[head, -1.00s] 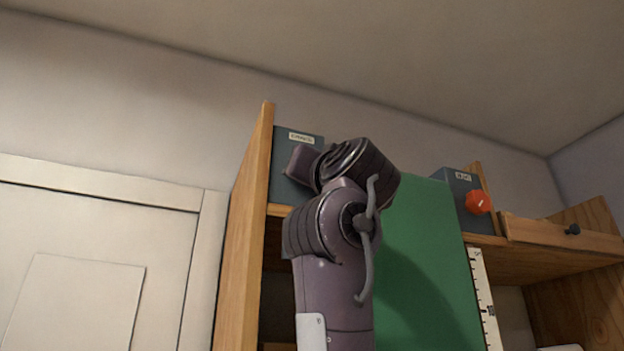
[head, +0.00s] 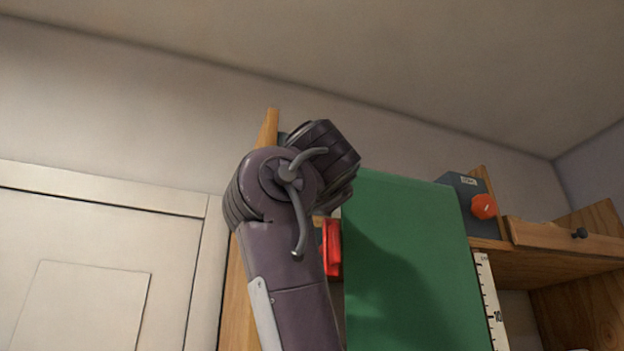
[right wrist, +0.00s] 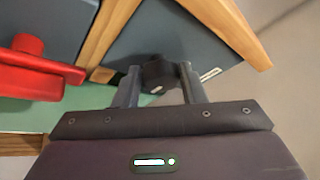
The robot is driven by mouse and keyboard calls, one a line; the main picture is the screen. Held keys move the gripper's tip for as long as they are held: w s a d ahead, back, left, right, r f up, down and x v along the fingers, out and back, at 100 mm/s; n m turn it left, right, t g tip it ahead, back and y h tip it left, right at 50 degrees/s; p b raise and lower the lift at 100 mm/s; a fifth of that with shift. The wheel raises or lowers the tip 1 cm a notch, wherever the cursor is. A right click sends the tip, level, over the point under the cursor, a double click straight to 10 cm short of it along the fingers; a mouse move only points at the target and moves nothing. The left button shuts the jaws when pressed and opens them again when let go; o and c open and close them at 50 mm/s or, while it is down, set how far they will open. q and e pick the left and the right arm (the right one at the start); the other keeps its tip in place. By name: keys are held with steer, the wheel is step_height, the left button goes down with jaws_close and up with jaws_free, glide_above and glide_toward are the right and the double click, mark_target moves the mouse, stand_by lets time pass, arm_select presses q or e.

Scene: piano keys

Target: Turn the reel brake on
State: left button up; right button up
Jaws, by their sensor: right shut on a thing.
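In the right wrist view a black knob (right wrist: 158,74) sits on a dark grey-blue box (right wrist: 195,48). My right gripper (right wrist: 158,90) is shut on this knob, one finger on each side of it. The knob bears a small white mark. A white label strip (right wrist: 210,74) shows beside the right finger. In the head view my right arm stands in front of the upper left shelf and hides its own gripper, the knob and nearly all of that box. I cannot read a brake label or an on mark. My left gripper is not in view.
A green panel (head: 410,265) stands right of my arm. A red part (head: 331,248) shows under my wrist. A grey box (head: 465,190) with an orange-red knob (head: 484,206) stands on the right. Wooden boards (right wrist: 236,28) flank the gripped knob's box. A red handle (right wrist: 35,75) lies left.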

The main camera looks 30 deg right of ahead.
steer(key=shift+s+r, duration=0.15)
steer(key=shift+r, duration=0.05)
steer(key=o, duration=1)
steer(key=shift+f, duration=0.1)
steer(key=b+v, duration=0.5)
steer(key=v, duration=0.2)
steer(key=shift+s+a+f+b, duration=0.2)
steer(key=shift+s+b, duration=0.05)
steer(key=shift+b, duration=0.05)
